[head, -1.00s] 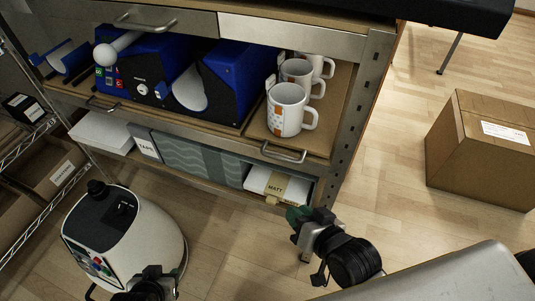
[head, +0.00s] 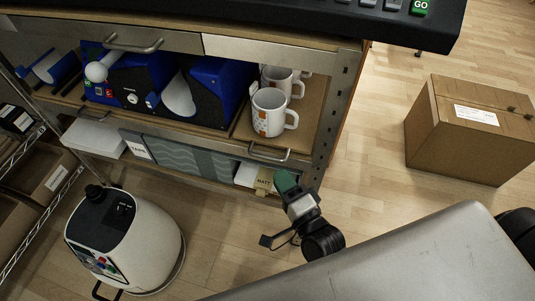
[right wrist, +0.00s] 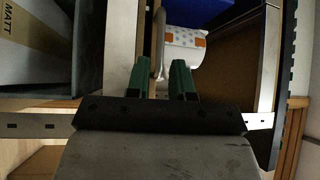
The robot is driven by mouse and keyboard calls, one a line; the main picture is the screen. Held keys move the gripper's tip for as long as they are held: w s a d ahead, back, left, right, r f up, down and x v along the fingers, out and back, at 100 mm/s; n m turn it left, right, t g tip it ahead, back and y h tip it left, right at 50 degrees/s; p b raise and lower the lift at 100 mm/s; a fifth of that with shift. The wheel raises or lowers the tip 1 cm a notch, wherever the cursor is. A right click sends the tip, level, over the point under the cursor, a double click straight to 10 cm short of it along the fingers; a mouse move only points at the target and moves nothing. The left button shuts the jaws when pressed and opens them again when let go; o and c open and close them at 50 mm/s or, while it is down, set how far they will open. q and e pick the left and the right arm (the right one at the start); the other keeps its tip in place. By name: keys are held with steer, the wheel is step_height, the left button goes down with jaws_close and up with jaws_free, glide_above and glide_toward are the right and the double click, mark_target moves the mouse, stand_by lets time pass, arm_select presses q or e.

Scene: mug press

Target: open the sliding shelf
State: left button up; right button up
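The sliding shelf (head: 312,118) is a brown board bearing white mugs (head: 269,113) in the cabinet's right part. Its metal bar handle (head: 268,155) is on the front edge and also shows in the right wrist view (right wrist: 158,45). The shelf front looks flush with the cabinet. My right gripper (head: 285,181) is just below and in front of this handle in the head view. In the right wrist view its green fingers (right wrist: 157,76) are apart, with the handle ahead between them. I cannot tell whether they touch it. My left gripper is out of view.
A blue press (head: 180,90) stands left of the mugs. Boxes (head: 185,158) fill the level below. A white rounded machine (head: 125,240) stands on the floor at left, a cardboard box (head: 460,140) at right. Clear floor lies between cabinet and box.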

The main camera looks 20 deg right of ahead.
mark_target(268, 157)
steer(key=x, duration=0.7)
steer(key=shift+w, duration=0.1)
jaws_close()
